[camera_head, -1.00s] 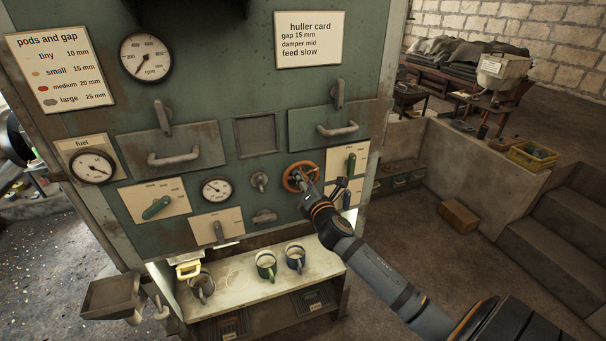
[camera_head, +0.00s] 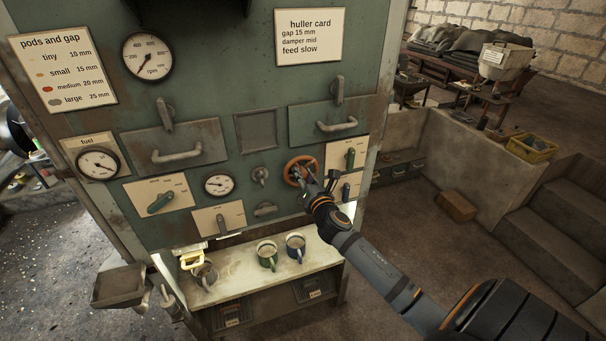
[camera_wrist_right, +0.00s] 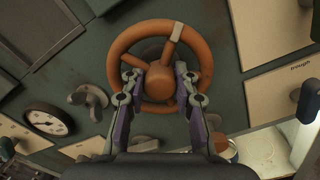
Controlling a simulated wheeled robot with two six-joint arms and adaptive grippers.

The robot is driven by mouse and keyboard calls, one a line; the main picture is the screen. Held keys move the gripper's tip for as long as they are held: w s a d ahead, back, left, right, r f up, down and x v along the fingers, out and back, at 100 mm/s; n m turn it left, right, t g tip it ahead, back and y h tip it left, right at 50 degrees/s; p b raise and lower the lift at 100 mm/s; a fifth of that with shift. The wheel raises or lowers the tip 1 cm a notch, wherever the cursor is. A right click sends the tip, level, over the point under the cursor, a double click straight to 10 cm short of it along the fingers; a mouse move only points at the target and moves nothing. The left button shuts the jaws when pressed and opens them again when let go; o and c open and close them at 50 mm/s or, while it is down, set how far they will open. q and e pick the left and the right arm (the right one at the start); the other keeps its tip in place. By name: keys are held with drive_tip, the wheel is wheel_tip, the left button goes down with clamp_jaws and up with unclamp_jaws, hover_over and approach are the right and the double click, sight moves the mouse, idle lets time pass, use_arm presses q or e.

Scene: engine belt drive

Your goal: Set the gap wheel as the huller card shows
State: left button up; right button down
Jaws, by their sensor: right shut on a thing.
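The gap wheel is an orange handwheel (camera_head: 297,172) on the green machine front, below the right drawer handle. In the right wrist view the orange wheel (camera_wrist_right: 123,42) fills the middle, with a pale mark on its rim at the upper right. My right gripper (camera_wrist_right: 161,78) is shut on the wheel, its fingers on either side of the hub. It also shows at the wheel in the head view (camera_head: 312,181). The huller card (camera_head: 311,37) reads gap 15 mm, damper mid, feed slow. My left gripper is not in view.
A pods and gap card (camera_head: 63,72) hangs at the upper left. Levers on pale plates (camera_head: 219,219) and round dials (camera_head: 219,185) surround the wheel. Mugs (camera_head: 267,254) stand on the pale shelf (camera_head: 240,283) below.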

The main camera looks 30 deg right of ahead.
drive_tip(key=shift+f, duration=0.1)
drive_tip(key=c, duration=1.3)
unclamp_jaws()
drive_tip(key=v, duration=1.2)
